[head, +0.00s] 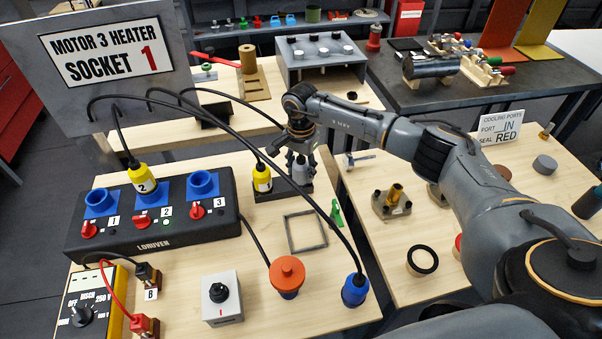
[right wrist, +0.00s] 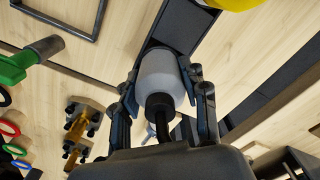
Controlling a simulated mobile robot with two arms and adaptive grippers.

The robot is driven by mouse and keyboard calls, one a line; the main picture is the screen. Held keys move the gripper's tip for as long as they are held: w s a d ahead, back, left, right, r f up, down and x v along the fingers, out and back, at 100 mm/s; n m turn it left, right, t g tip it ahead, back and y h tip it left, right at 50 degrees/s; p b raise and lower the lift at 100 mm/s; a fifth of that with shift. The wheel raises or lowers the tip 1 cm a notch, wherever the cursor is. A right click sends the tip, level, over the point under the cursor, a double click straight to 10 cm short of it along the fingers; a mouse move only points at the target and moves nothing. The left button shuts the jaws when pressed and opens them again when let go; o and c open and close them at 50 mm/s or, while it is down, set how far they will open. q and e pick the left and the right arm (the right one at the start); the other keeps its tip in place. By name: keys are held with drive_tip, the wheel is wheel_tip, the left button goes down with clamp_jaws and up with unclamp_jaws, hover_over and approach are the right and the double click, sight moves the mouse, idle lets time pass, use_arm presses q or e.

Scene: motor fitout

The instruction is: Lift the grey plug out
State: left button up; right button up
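The grey plug (head: 300,170) stands upright in the dark holder (head: 272,193), beside a yellow plug (head: 262,178). My right gripper (head: 300,150) reaches down over it from above. In the right wrist view the grey plug (right wrist: 160,80) sits between the two fingers of my right gripper (right wrist: 163,85), which look closed against its sides. Its black cable end faces the camera. Its lower end is hidden, with the dark holder (right wrist: 185,25) behind it. My left gripper is not in view.
A blue-socket box (head: 150,220) holds another yellow plug (head: 141,178). A square frame (head: 306,232), an orange plug (head: 287,275) and a blue plug (head: 355,289) are nearby. Black cables arch from the sign panel (head: 60,100) across the area.

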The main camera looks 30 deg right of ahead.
drive_tip(key=shift+c, duration=0.6)
drive_tip(key=shift+r, duration=0.1)
drive_tip(key=shift+w+r+b, duration=0.1)
drive_tip(key=shift+r+b, duration=0.4)
drive_tip(key=shift+b, duration=0.1)
drive_tip(key=s+a+r+b, duration=0.5)
drive_tip(key=s+a+r, duration=0.3)
drive_tip(key=s+r, duration=0.3)
drive_tip(key=shift+s+a+r, duration=0.15)
drive_tip(key=shift+a+r, duration=0.05)
drive_tip(key=shift+r, duration=0.2)
